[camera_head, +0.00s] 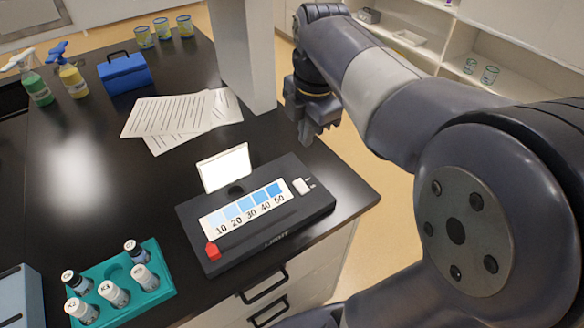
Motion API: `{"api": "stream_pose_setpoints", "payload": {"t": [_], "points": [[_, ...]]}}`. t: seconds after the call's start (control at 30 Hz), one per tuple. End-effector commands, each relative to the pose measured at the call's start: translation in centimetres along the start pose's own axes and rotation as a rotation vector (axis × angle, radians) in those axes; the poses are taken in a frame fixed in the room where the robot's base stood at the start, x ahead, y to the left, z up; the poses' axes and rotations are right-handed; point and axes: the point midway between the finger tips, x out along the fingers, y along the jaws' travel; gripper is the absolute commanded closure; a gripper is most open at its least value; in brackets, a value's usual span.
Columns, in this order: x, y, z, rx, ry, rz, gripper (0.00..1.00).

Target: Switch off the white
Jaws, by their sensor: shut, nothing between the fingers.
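A dark box (258,243) lettered "LIGHT" sits on the black bench near its right front corner. A bright white panel (224,168) stands upright at its back edge. A red knob (211,250) is at the left end. My gripper (316,136) is shut and empty, above and behind the box's right end, apart from it.
A teal rack (150,291) with several capped vials stands left of the box. Papers (172,114) lie behind it, beside a pale column (242,50). Spray bottles (73,80) and a blue case (124,75) stand farther back. The bench's right edge (366,203) is close.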

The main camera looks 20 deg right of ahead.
Motion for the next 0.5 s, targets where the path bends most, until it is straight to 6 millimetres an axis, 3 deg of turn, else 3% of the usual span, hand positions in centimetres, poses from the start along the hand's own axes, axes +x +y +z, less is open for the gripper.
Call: {"api": "stream_pose_setpoints", "payload": {"t": [0.27, 0.5], "points": [[0.2, 0.0, 0.0, 0.000, 0.000, 0.000, 1.00], [3.3, 0.0, 0.0, 0.000, 0.001, -0.004, 1.00]]}}
